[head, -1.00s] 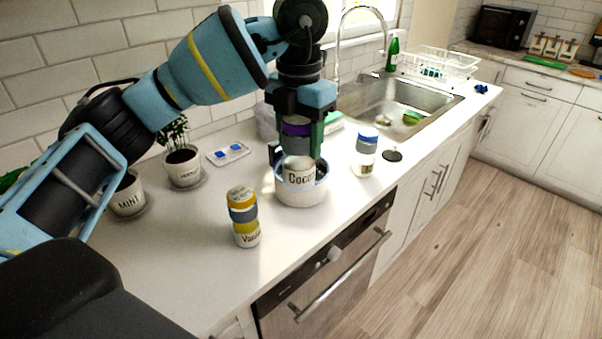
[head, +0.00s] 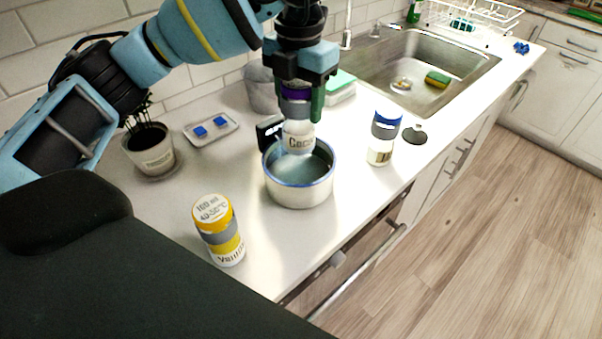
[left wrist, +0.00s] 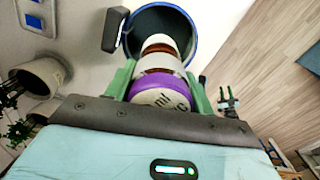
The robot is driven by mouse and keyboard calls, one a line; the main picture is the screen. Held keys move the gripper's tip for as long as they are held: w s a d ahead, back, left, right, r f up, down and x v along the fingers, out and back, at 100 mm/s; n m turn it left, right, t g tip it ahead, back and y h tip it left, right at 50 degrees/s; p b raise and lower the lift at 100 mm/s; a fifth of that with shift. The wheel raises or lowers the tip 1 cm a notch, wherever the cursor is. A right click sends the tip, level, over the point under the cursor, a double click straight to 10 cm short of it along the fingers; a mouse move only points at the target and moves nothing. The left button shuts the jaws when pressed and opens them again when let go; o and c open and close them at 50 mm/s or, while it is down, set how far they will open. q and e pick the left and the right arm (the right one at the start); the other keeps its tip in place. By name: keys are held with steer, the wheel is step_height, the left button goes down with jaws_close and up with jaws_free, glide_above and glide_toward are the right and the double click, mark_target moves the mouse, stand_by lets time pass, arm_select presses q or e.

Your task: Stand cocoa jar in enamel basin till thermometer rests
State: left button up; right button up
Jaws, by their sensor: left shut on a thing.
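My left gripper (head: 303,95) is shut on the cocoa jar (head: 298,137), a white jar with a purple lid. It holds the jar upright over the enamel basin (head: 302,192), which is white with a blue rim and seems to hold liquid. The jar's base looks clear of the basin floor. The left wrist view shows the jar's purple lid (left wrist: 160,92) between the fingers and the basin (left wrist: 196,38) beyond. A black thermometer (head: 266,130) with a lit display stands at the basin's back left rim. A small dark shape, perhaps my right gripper (left wrist: 228,100), shows in the wrist view.
A yellow-lidded jar (head: 220,230) stands front left of the basin and a blue-lidded jar (head: 384,138) to its right, beside a dark disc (head: 414,136).

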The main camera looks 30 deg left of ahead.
mark_target(299, 146)
arm_select(q)
steer(key=shift+s+f, duration=0.1)
steer(key=shift+f, duration=4.8)
steer(key=shift+f, duration=0.1)
steer(key=o, duration=1.1)
steer(key=shift+o, duration=0.2)
step_height(299, 146, up, 12)
steer(key=shift+r, duration=0.1)
